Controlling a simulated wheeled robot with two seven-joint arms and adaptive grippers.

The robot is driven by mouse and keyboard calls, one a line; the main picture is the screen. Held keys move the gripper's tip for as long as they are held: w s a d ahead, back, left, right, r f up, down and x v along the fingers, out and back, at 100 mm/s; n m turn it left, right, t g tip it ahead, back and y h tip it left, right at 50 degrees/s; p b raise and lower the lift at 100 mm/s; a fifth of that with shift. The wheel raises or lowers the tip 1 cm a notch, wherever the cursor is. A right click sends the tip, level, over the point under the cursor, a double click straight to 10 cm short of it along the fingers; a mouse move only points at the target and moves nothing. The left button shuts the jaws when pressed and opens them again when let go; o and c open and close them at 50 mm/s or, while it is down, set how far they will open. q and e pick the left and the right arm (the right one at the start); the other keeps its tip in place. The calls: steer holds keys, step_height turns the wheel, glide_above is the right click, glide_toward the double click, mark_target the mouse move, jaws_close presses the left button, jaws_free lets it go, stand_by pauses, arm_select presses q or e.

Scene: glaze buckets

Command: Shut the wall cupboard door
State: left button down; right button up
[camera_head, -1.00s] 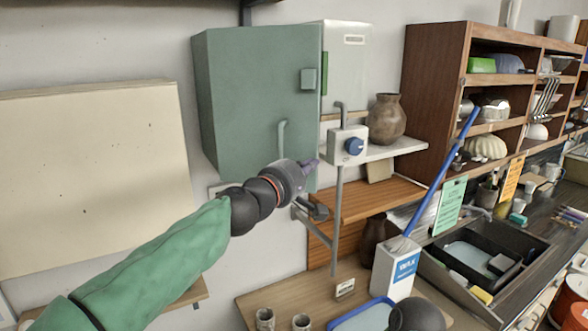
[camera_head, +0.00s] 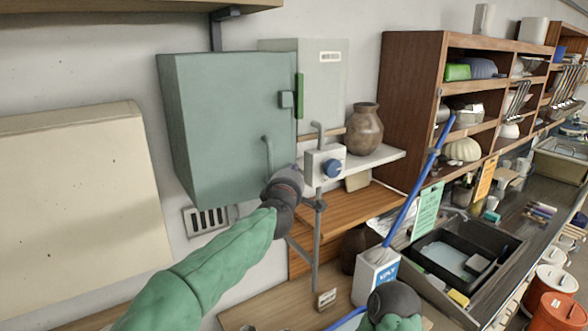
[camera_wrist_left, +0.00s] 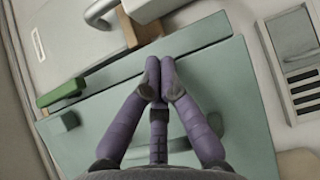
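The wall cupboard (camera_head: 225,120) is a teal box on the wall at left centre in the head view, with a bar handle (camera_head: 267,152) low on its front and a small square latch (camera_head: 286,99) at its right edge.
A pale box (camera_head: 322,75) with a green strip (camera_head: 300,95) is right of the cupboard. A white switch box (camera_head: 324,166) on a post stands close right of my left gripper. A brown vase (camera_head: 365,130) sits on a shelf. A vent (camera_head: 207,220) is below.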

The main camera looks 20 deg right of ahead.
arm_select(q)
steer(key=shift+w, duration=1.05)
arm_select(e)
steer(key=shift+w+d+r, duration=0.1)
steer(key=shift+w+r, duration=0.25)
steer(key=shift+w, duration=0.05)
arm_select(q)
steer(key=shift+s+r, duration=0.1)
steer(key=shift+s, duration=0.05)
